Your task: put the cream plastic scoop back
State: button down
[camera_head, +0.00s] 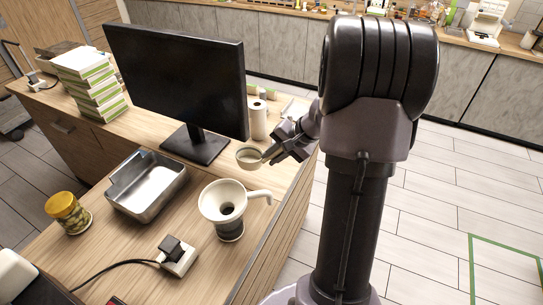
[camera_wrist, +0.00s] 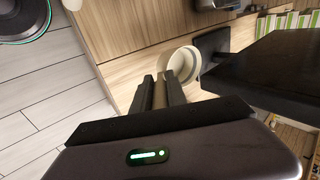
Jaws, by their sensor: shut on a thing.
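The cream plastic scoop (camera_head: 249,158) is off to the right of the desk's middle, in front of the monitor's right end. My gripper (camera_head: 271,153) is shut on its handle, with the bowl sticking out to the left. In the wrist view the scoop's round bowl (camera_wrist: 186,62) shows just beyond the fingertips of my gripper (camera_wrist: 162,82). The handle lies between the two fingers and is mostly hidden by them. The bowl appears to be above the desk, though the exact height is hard to tell.
The desk (camera_head: 123,238) holds a black monitor (camera_head: 175,75), a metal tray (camera_head: 150,188), a yellow-lidded jar (camera_head: 68,212), a white funnel-shaped vessel with a handle (camera_head: 223,202), and a plug block (camera_head: 177,256). A white roll (camera_head: 258,120) and stacked boxes (camera_head: 92,84) stand farther back.

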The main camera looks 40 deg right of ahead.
jog(key=shift+f+b, duration=0.15)
jog(key=shift+b, duration=0.15)
notch_tip(320, 180, down, 6)
jog(key=b, duration=0.6)
jog(key=shift+w, duration=0.1)
jog(key=shift+f+b, duration=0.95)
jog(key=shift+b, duration=1.2)
dwell(1.1)
jog(key=c, duration=1.3)
grip_release()
jog(key=shift+o, duration=0.2)
jog(key=p+v, duration=0.5)
jog(key=v, duration=1.2)
jog(key=shift+s+p, duration=0.2)
jog(key=shift+p, duration=0.1)
